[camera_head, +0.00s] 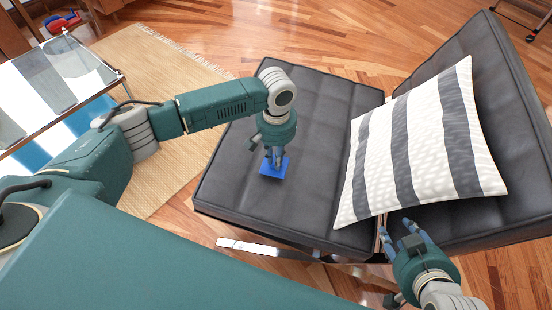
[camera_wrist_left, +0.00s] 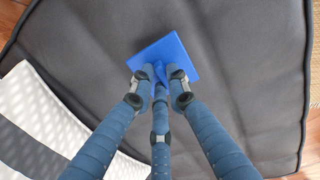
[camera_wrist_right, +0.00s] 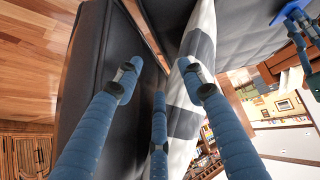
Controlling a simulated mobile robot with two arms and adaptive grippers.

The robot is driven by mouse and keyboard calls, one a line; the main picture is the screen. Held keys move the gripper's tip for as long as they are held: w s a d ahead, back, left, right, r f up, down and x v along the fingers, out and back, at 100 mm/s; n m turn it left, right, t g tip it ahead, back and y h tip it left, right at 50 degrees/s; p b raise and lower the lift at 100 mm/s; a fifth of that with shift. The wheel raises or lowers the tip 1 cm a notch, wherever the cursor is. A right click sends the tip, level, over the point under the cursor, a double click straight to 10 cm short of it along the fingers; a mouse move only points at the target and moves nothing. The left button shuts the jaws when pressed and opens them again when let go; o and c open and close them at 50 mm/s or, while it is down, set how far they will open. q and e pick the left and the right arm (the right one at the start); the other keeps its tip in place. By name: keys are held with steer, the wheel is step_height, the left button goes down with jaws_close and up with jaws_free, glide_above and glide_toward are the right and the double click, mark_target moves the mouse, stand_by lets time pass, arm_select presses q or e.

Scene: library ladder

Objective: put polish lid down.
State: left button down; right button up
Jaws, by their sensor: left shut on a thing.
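The polish lid looks like a flat blue square plate (camera_head: 281,171) with a small raised part in its middle. My left gripper (camera_head: 272,158) points down over the dark tufted seat (camera_head: 320,110) and is shut on the lid's raised middle. The left wrist view shows the plate (camera_wrist_left: 150,54) lying flat, close to the seat cushion; I cannot tell whether it touches. My right gripper (camera_head: 397,230) is beside the seat's front corner, near the pillow, with its fingers apart and nothing between them. The lid also shows at the top right of the right wrist view (camera_wrist_right: 293,12).
A striped pillow (camera_head: 420,145) leans against the dark backrest (camera_head: 495,100) on the right. A glass-topped table (camera_head: 55,80) stands at the left on a woven rug (camera_head: 160,70). The left part of the seat around the lid is clear.

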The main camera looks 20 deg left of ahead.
arm_select(q)
steer(key=c, duration=1.7)
jaws_free()
steer(key=shift+f, duration=0.1)
